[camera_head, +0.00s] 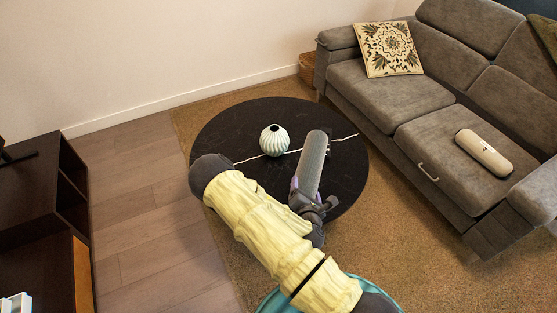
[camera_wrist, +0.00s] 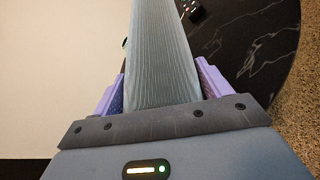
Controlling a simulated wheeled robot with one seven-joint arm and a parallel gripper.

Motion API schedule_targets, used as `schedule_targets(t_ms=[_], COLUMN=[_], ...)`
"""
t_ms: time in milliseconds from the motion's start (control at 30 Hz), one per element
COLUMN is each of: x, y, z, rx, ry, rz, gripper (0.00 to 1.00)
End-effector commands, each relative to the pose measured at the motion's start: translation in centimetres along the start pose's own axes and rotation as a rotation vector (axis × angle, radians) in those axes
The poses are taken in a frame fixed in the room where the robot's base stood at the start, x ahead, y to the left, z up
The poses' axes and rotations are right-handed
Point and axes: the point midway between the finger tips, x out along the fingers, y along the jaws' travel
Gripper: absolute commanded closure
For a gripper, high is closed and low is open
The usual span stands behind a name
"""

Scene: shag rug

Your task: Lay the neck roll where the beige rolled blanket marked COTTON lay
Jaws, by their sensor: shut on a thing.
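The neck roll (camera_head: 312,165) is a grey ribbed cylinder. My gripper (camera_head: 303,192) is shut on it near its lower end in the head view, and it points up and away over the black round table. In the wrist view the neck roll (camera_wrist: 160,60) rises between the purple fingers of my gripper (camera_wrist: 160,88). A beige roll (camera_head: 484,152) with a small dark mark lies on the right seat of the grey sofa (camera_head: 425,143). The mark is too small to read in the head view.
A white ribbed vase (camera_head: 274,140) stands on the black table (camera_head: 225,125). A small dark object (camera_wrist: 192,10) lies on it near the roll. A patterned cushion (camera_head: 388,49) is on the sofa's left seat. A dark cabinet (camera_head: 40,215) stands at left. Brown rug lies between table and sofa.

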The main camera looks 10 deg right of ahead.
Motion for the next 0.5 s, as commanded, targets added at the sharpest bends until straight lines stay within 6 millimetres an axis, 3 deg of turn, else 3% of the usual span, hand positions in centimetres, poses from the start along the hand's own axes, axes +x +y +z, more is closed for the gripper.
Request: schedule_targets(t_ms=[33,167,500], x=[0.8,1.4,1.7], y=[-1.2,-2.3,-2.6], z=[-1.4,-2.4,-2.6], rx=[0.005,0.013,0.015], ry=[-0.008,-0.019,-0.024], rz=[-0.007,-0.023,-0.035], gripper=[0.53,0.53,0.53])
